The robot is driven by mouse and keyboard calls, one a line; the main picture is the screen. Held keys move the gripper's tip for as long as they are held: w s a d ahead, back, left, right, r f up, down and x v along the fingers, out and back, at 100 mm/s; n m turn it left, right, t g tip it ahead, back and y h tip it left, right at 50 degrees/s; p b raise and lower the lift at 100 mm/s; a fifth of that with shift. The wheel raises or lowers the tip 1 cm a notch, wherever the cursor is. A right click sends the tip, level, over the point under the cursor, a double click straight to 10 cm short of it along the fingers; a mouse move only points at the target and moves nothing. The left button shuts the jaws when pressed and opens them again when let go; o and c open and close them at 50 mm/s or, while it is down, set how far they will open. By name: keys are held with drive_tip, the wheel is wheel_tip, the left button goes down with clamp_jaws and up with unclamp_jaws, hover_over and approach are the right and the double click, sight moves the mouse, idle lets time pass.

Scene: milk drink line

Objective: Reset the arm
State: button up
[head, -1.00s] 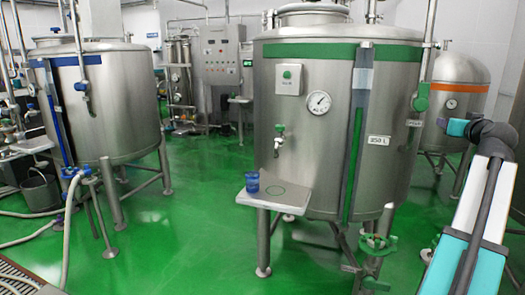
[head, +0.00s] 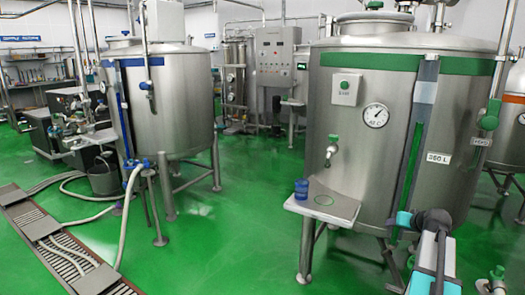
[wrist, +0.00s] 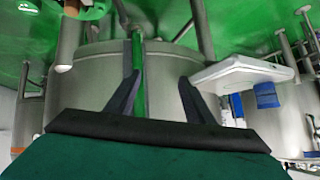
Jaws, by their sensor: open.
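My gripper (wrist: 160,82) shows in the wrist view with its two dark fingers apart and nothing between them. The wrist picture is upside down. Beyond the fingers is the steel tank (wrist: 100,85) with its green sight strip. In the head view my arm (head: 436,235) stands at the lower right, in front of the large steel tank (head: 345,160) with the green band.
A tank with a blue band (head: 185,110) stands at the left, with hoses and a bucket (head: 103,180) beside it. A floor drain grate (head: 40,235) runs along the lower left. A control cabinet (head: 275,55) stands at the back. The green floor in the middle is clear.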

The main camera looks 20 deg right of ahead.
drive_tip(key=a+f+n+g+y+p, duration=0.25)
drive_tip(key=a+f+g+y, duration=0.2)
drive_tip(key=a+f, duration=2.05)
drive_tip(key=s+a+f+n+g+p, duration=0.1)
drive_tip(key=s+a+f+g, duration=0.1)
drive_tip(key=s+a+f, duration=0.45)
drive_tip(key=s+a+f+g+p, duration=0.15)
drive_tip(key=s+a+f, duration=0.25)
drive_tip(key=a, duration=0.6)
drive_tip(key=s+a+f+n+g, duration=0.1)
drive_tip(key=s+a, duration=0.3)
drive_tip(key=s, duration=0.4)
drive_tip(key=s+a+f+n+g+p, duration=0.1)
drive_tip(key=s+a+f+g, duration=0.2)
drive_tip(key=s, duration=0.5)
drive_tip(key=s+a+f+n+g+h+p, duration=0.1)
drive_tip(key=s+a+f+g, duration=0.2)
drive_tip(key=s, duration=0.5)
drive_tip(key=shift+s+a+f, duration=0.15)
drive_tip(key=shift+a+f, duration=0.3)
drive_tip(key=shift+a, duration=0.55)
